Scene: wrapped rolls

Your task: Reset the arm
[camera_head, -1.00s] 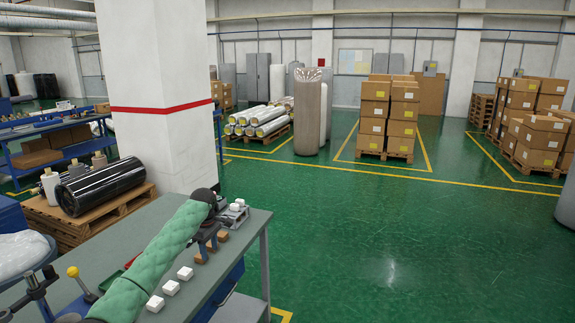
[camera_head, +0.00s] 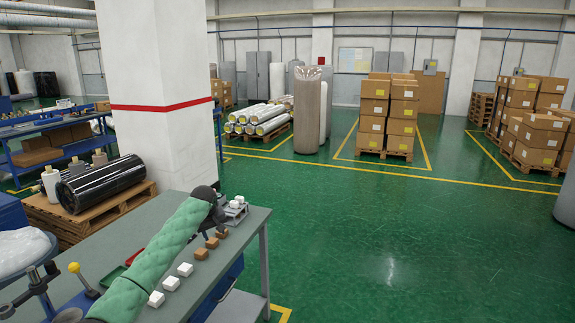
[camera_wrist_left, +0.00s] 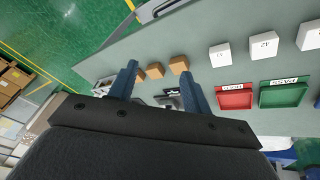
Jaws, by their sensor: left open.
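My left arm, in a green quilted sleeve, reaches over the grey workbench (camera_head: 250,222) in the head view. My left gripper (camera_wrist_left: 158,68) shows in the wrist view with its two blue fingers apart and nothing between them touching. It appears to be above the bench top. In the head view it is mostly hidden behind the dark wrist. Small brown blocks (camera_head: 201,253) stand in a row on the bench; they also show near the fingertips in the wrist view (camera_wrist_left: 179,65). White blocks (camera_head: 185,269) continue the row. My right gripper is not in view.
A red tray (camera_wrist_left: 235,97) and a green tray (camera_wrist_left: 283,94) lie on the bench. A small device with white blocks (camera_head: 236,202) stands near its far corner. A pallet with a black roll (camera_head: 102,184) is left of the bench. Green floor to the right is clear.

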